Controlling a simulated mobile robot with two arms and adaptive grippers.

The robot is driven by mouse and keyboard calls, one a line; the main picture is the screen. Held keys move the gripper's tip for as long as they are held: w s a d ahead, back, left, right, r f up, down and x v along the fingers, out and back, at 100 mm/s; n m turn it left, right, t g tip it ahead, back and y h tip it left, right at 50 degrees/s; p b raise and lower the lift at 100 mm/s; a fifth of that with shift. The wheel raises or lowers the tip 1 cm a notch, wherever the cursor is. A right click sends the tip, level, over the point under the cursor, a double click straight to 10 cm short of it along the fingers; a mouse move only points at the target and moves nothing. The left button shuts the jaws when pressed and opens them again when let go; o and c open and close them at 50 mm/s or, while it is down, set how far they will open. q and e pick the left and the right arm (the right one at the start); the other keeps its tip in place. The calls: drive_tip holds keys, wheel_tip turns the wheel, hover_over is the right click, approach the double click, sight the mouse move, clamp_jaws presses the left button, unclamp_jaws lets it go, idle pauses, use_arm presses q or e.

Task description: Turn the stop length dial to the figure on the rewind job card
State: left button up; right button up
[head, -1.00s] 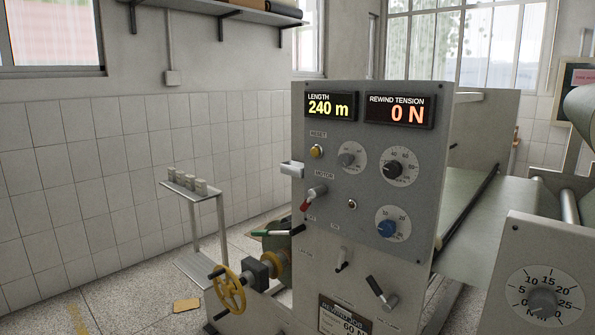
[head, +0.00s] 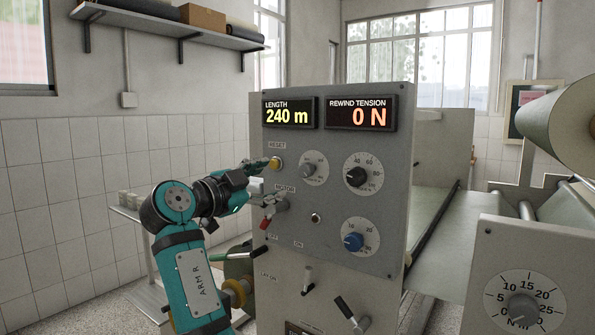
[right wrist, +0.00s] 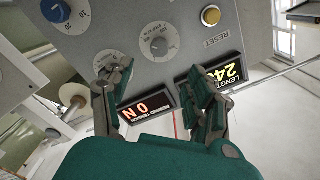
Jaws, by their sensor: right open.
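The control panel (head: 330,140) has three dials with pale scales: a grey-knobbed one (head: 309,170), a black-knobbed one (head: 357,176) and a blue-knobbed one (head: 353,241). My right gripper (head: 256,172) is open and empty, in front of the panel's left side by the yellow reset button (head: 277,163). In the right wrist view, the grey dial (right wrist: 158,43) shows beyond the gap between the fingers; the left finger partly hides another dial. My left gripper is out of view.
The length display (head: 290,113) reads 240 m and the rewind tension display (head: 362,116) 0 N. A red-tipped motor lever (head: 270,211) and other levers stick out of the panel. A separate large dial (head: 522,308) stands at lower right.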

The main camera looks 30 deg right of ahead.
sight(302, 172)
drive_tip(key=p+x, duration=0.3)
drive_tip(key=x, duration=1)
drive_tip(key=shift+w+d, duration=0.2)
drive_tip(key=shift+d, duration=0.1)
drive_tip(key=shift+c, duration=0.2)
drive_tip(key=c, duration=1.1)
